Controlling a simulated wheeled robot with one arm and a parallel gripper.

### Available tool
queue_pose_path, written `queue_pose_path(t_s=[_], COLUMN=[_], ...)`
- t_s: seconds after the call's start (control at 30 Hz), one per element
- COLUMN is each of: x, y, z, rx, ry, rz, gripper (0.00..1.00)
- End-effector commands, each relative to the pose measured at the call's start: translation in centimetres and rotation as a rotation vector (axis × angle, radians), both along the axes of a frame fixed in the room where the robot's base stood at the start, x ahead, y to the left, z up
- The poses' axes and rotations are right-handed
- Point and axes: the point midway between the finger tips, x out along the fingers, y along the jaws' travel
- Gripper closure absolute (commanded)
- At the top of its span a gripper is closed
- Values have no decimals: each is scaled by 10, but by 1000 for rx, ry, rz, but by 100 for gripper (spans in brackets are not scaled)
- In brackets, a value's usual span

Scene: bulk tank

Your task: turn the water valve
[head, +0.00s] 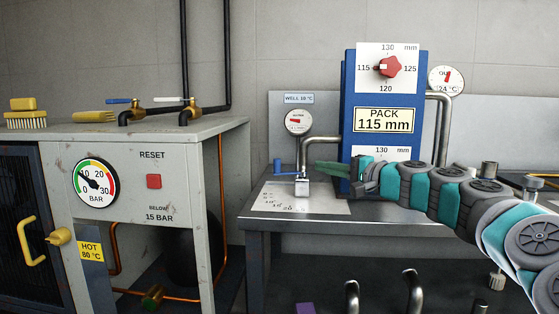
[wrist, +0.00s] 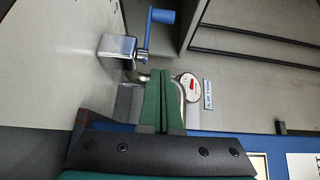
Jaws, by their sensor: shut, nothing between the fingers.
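A valve with a blue handle (head: 285,173) and a silver body (head: 302,186) sits on the bench below the WELL 10 °C gauge (head: 298,121). The handle points left in the head view. In the wrist view the blue handle (wrist: 148,35) and silver body (wrist: 117,47) are beyond my fingertips, up and to the left. My gripper (head: 320,165) has green fingers pressed together with nothing between them; they also show in the wrist view (wrist: 160,75). The fingertips are just right of the valve's pipe, and I cannot tell whether they touch it.
A blue PACK panel (head: 384,100) with a red knob (head: 389,67) stands behind my gripper. A bent steel pipe (head: 322,140) joins the gauge to it. On the left, a grey cabinet (head: 150,235) carries two brass valves, brushes and a pressure gauge (head: 96,183). A gap separates cabinet and bench.

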Motion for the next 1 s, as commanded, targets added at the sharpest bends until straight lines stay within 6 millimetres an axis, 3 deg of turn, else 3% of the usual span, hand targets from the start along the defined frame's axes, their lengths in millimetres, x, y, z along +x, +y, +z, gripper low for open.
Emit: queue_pose_path(t_s=[0.17,0.6,0.8,1.0], x=[5,48,60,54], y=[8,62,76,83], z=[-1,-3,0,-1], rx=[29,23,24,26], ry=[17,16,13,14], rz=[14,14,11,15], gripper=[100,100,100,100])
